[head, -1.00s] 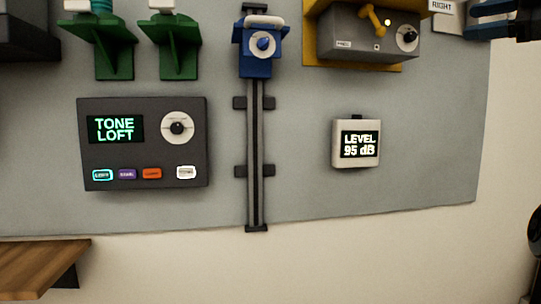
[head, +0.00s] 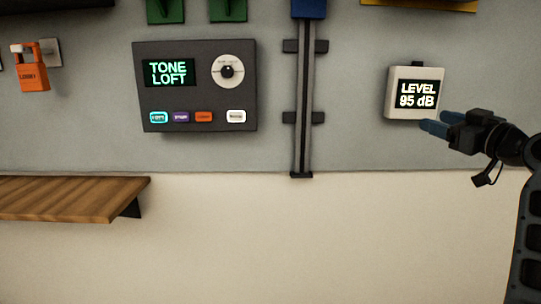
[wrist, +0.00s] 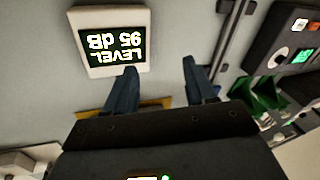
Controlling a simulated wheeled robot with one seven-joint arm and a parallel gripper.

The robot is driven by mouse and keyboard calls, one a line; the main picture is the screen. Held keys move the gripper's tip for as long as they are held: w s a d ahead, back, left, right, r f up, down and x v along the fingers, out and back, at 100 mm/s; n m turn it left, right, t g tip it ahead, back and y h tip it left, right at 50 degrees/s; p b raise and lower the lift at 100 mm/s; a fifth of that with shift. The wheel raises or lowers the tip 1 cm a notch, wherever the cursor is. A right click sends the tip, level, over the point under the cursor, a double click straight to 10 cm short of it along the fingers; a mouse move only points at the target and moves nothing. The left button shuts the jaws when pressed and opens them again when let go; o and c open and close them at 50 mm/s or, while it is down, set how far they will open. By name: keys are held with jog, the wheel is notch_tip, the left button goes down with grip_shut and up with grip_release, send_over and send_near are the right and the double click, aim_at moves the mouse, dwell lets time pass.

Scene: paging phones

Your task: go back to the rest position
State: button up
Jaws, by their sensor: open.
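My gripper (head: 432,126) is at the right of the head view, just below and to the right of the white level meter (head: 405,110), which reads "LEVEL 95 dB". In the wrist view my gripper (wrist: 160,82) has its two blue fingers apart with nothing between them. The level meter (wrist: 88,62) appears upside down there, beyond the left finger. I cannot tell whether the finger touches the meter.
A dark panel (head: 195,95) reading "TONE LOFT", with a dial and several coloured buttons, hangs on the grey board. A vertical rail (head: 303,100) stands right of it. An orange padlock (head: 31,75) and wooden shelf (head: 70,198) are at left.

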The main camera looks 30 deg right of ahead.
jog(key=a+f+m+g, duration=0.1)
jog(key=a+f+m, duration=0.1)
jog(key=a+f, duration=0.75)
jog(key=a+f+m+g, duration=0.1)
jog(key=a+f+m, duration=0.1)
jog(key=a+f, duration=0.75)
jog(key=s+a+f+g, duration=0.1)
jog(key=s+a+f, duration=0.9)
jog(key=a+f, duration=0.15)
jog(key=s+a+r+n+y, duration=0.1)
jog(key=s+a+n+y, duration=0.1)
jog(key=s+a, duration=0.4)
jog(key=s+a+r+n+y, duration=0.1)
jog(key=s+a, duration=0.5)
jog(key=s, duration=0.8)
jog(key=shift+s+a+r+n+y, duration=0.3)
jog(key=shift+n+y, duration=0.3)
jog(key=shift+y, duration=0.3)
